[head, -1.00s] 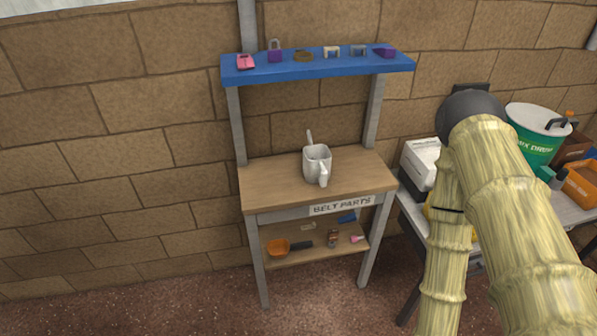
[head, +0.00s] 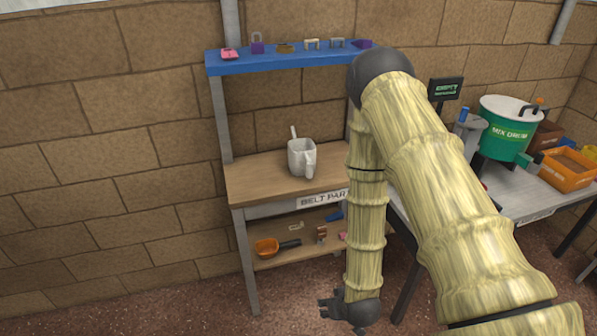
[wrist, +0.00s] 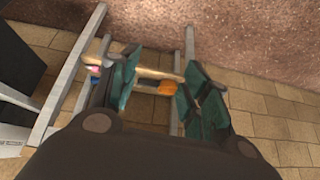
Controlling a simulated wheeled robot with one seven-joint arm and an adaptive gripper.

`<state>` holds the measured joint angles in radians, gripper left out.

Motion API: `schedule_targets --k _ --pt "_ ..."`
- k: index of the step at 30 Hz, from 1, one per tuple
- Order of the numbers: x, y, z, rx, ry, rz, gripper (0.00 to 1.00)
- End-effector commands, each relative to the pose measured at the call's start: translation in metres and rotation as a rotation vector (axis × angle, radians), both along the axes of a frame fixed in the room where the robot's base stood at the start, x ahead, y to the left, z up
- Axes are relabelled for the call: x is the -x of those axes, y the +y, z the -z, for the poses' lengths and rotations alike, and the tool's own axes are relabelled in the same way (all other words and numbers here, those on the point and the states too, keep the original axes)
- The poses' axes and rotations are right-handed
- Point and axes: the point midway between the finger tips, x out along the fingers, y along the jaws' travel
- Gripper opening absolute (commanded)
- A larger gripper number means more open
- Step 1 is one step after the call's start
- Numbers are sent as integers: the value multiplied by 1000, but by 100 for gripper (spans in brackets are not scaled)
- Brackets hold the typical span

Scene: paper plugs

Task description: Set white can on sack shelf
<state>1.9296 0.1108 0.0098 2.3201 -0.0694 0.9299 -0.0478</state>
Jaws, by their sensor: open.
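A white can (head: 301,158) with a side handle and a thin piece sticking up stands upright on the wooden top of the stand (head: 255,180) labelled for belt parts. My gripper (head: 334,310) hangs low in front of that stand, below and apart from the can. In the wrist view my gripper (wrist: 165,92) has its dark green fingers spread, with nothing held between them. The can does not show clearly in the wrist view. I cannot pick out a shelf marked for sacks in these frames.
A blue upper shelf (head: 270,62) with several small items sits above the can. The lower shelf holds an orange scoop (head: 266,247). A bench at right carries a green drum (head: 506,130) and an orange bin (head: 566,170). My arm hides part of the stand and bench.

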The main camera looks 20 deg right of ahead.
Motion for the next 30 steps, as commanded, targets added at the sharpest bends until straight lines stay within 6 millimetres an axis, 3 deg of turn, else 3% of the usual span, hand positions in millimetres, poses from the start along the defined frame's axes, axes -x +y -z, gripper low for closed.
schedule_targets --k 1,3,8,12,16,21,25,30 --pt "-36 -2 5 -3 -88 1 46" --pt "-79 -4 -6 -4 -201 -4 46" --pt "-169 -12 -46 -2 -464 -9 46" --pt "-232 -22 -94 5 -685 -8 46" --pt "-271 -31 -138 13 -852 -5 46" --pt "-296 -39 -178 22 -987 -3 46" --pt "-306 -41 -193 26 -1026 -1 46" --pt "-326 -41 -195 26 -1031 0 46"
